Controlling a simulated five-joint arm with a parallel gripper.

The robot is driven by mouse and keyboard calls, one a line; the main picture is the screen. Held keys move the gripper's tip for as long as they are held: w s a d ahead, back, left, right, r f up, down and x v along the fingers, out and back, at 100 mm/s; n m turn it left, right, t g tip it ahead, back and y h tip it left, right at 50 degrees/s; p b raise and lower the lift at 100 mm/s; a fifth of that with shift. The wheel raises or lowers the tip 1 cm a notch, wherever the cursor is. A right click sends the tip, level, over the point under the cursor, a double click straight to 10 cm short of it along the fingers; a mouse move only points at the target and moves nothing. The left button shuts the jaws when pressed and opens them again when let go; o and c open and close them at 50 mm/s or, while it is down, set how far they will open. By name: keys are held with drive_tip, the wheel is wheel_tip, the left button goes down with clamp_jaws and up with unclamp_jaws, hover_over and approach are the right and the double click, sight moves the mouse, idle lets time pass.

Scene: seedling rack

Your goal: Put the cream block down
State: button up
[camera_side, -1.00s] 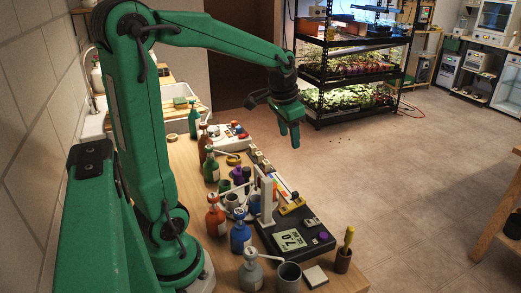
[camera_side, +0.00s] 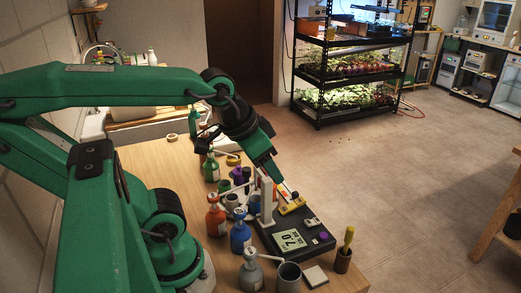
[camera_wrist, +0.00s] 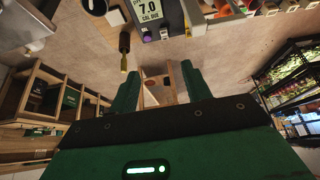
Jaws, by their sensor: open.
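My gripper (camera_side: 275,176) points down and to the right over the bench, its tips near the white upright post (camera_side: 267,199) and the yellow piece (camera_side: 292,206) on the dark meter. In the wrist view the two green fingers of my gripper (camera_wrist: 160,69) are spread, with nothing held between them. I cannot pick out the cream block for certain. A pale flat square piece (camera_side: 315,276) lies on the bench beside the grey mug, but I cannot tell whether it is that block. The arm hides part of the bench behind my gripper.
The dark meter (camera_side: 311,237) with a lit display stands at the bench's right. Spray bottles, such as the orange one (camera_side: 215,217) and the blue one (camera_side: 240,236), crowd its left. The grey mug (camera_side: 288,277) and a yellow-handled tool (camera_side: 348,241) stand in front. Open floor lies beyond.

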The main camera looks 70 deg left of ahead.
drive_tip(key=shift+o, duration=0.5)
drive_tip(key=w+a+f+g+y, duration=0.1)
drive_tip(key=w+a+f+g, duration=0.15)
drive_tip(key=w+a, duration=1.05)
drive_tip(key=a+f+g, duration=0.1)
drive_tip(key=a+f, duration=0.3)
drive_tip(key=a, duration=0.2)
drive_tip(key=w+a+f+g, duration=0.1)
drive_tip(key=a+f, duration=0.3)
drive_tip(key=a, duration=0.3)
drive_tip(key=w+a+f+g+h, duration=0.1)
drive_tip(key=a+f, duration=0.2)
drive_tip(key=a, duration=0.3)
drive_tip(key=shift+a+f, duration=0.25)
drive_tip(key=shift+f, duration=0.15)
drive_tip(key=shift+a+f, duration=0.25)
drive_tip(key=shift+f, duration=0.1)
